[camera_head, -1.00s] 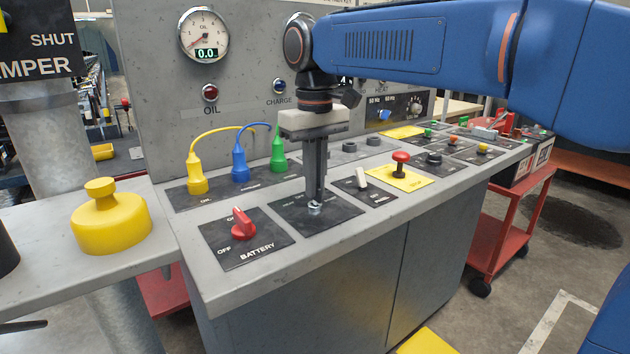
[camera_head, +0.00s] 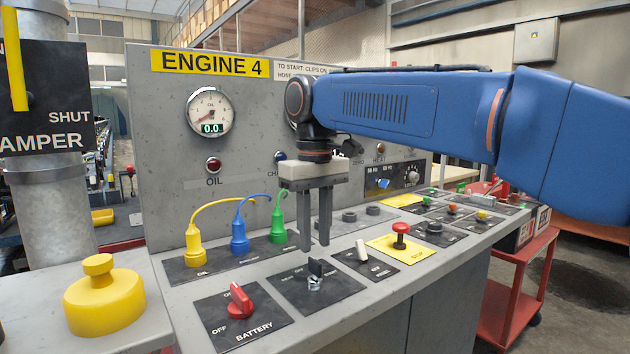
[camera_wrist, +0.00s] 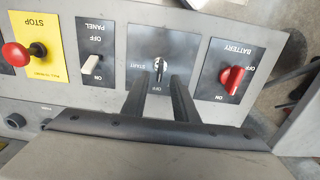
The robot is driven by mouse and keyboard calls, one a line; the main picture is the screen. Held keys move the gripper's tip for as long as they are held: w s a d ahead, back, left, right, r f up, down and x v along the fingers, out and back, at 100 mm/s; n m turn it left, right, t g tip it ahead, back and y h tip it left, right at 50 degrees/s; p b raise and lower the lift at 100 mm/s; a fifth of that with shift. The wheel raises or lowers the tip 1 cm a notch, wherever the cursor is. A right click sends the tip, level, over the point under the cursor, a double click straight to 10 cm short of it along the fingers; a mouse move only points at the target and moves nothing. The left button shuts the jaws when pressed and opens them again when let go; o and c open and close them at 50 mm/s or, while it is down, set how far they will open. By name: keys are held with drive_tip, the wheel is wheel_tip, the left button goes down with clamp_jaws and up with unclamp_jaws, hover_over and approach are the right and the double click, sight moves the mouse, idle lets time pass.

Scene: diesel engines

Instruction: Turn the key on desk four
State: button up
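The key on desk four (camera_head: 315,270) has a dark flat head and stands in a silver lock on a black plate (camera_head: 290,291), under the yellow ENGINE 4 sign. In the wrist view the key (camera_wrist: 160,66) stands on its plate between the OFF and START labels, its thin head running roughly up and down the picture. My gripper (camera_head: 316,246) is above and behind the key in the head view, fingers pointing down, apart and empty. In the wrist view the gripper's two fingers (camera_wrist: 156,80) show a clear gap, with the key beyond it. The key's exact angle is hard to tell.
A red BATTERY switch (camera_head: 240,299) is left of the key, a white PANEL switch (camera_head: 361,250) right of it. A red stop button (camera_head: 400,234) sits on a yellow plate. Yellow, blue and green plugs (camera_head: 239,236) stand behind. A yellow knob (camera_head: 103,300) is at far left.

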sight(315, 260)
wheel_tip(315, 260, up, 13)
idle(0.4)
drive_tip(key=shift+f, duration=0.1)
drive_tip(key=s+d+f+m+t, duration=0.1)
drive_tip(key=s+d+f+m, duration=0.1)
drive_tip(key=s+d+f, duration=0.4)
drive_tip(key=s+d+f+m+t, duration=0.1)
drive_tip(key=d+f, duration=0.7)
drive_tip(key=d, duration=0.3)
drive_tip(key=s+d+f+m+t, duration=0.1)
drive_tip(key=s+d+f, duration=0.2)
drive_tip(key=f, duration=0.5)
drive_tip(key=s+d+f+m+t, duration=0.1)
drive_tip(key=s+d+f, duration=0.2)
drive_tip(key=s+f, duration=0.3)
drive_tip(key=s+d+f+m, duration=0.1)
drive_tip(key=s+d+f, duration=0.3)
drive_tip(key=f, duration=0.6)
drive_tip(key=shift+s+m+t, duration=0.35)
drive_tip(key=shift+m+t, duration=0.05)
drive_tip(key=shift+o, duration=0.3)
drive_tip(key=shift+r, duration=0.15)
